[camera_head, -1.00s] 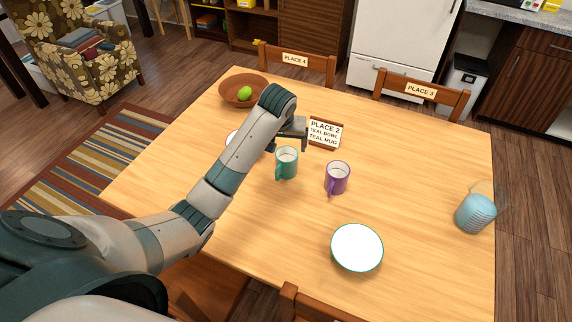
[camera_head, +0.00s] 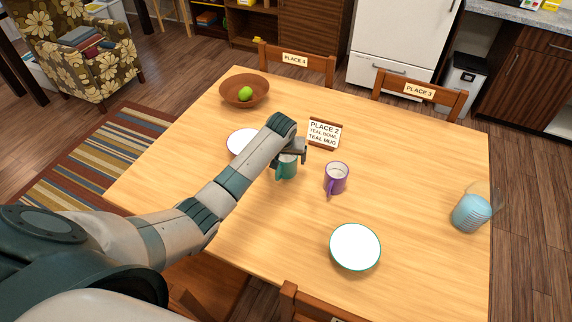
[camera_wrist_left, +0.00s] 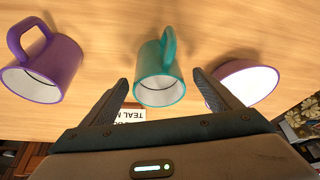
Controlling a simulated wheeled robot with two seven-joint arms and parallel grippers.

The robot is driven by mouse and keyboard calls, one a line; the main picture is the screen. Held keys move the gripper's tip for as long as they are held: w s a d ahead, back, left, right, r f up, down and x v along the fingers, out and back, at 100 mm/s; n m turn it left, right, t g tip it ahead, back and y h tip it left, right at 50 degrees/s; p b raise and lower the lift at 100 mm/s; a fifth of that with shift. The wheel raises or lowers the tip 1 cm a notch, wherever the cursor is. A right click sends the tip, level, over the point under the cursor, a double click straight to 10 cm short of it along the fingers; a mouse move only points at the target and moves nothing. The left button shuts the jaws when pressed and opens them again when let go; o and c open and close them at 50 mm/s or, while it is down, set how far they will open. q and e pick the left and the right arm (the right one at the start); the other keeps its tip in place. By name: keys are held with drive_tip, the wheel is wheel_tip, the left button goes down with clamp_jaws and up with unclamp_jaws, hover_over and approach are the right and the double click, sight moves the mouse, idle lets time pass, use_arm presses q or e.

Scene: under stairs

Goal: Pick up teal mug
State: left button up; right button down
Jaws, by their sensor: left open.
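The teal mug (camera_head: 287,169) stands upright on the table, partly hidden behind my left gripper in the head view. My left gripper (camera_head: 290,152) is open and right at the mug's far upper side. In the left wrist view the teal mug (camera_wrist_left: 160,80) shows between the two open fingers (camera_wrist_left: 162,90), its white inside facing the camera and its handle pointing away. I cannot tell whether a finger touches it. My right gripper is in neither view.
A purple mug (camera_head: 336,178) stands close to the right of the teal mug. A white plate or bowl (camera_head: 241,143) is to the left, partly behind my arm. A place card (camera_head: 323,133) stands just behind. A teal-rimmed bowl (camera_head: 355,247) sits nearer, and a blue pitcher (camera_head: 471,213) at right.

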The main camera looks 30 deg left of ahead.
sight(287, 160)
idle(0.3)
use_arm(q)
drive_tip(key=shift+w+p+x, duration=0.2)
drive_tip(key=shift+p+x, duration=0.4)
drive_tip(key=shift+x, duration=1.9)
drive_tip(key=shift+d, duration=0.1)
drive_tip(key=shift+c, duration=0.7)
drive_tip(key=c, duration=1.2)
drive_tip(key=shift+w+r, duration=0.1)
drive_tip(key=shift+r, duration=0.1)
wheel_tip(287, 160, up, 10)
drive_tip(key=shift+f+b, duration=0.15)
drive_tip(key=shift+b, duration=0.8)
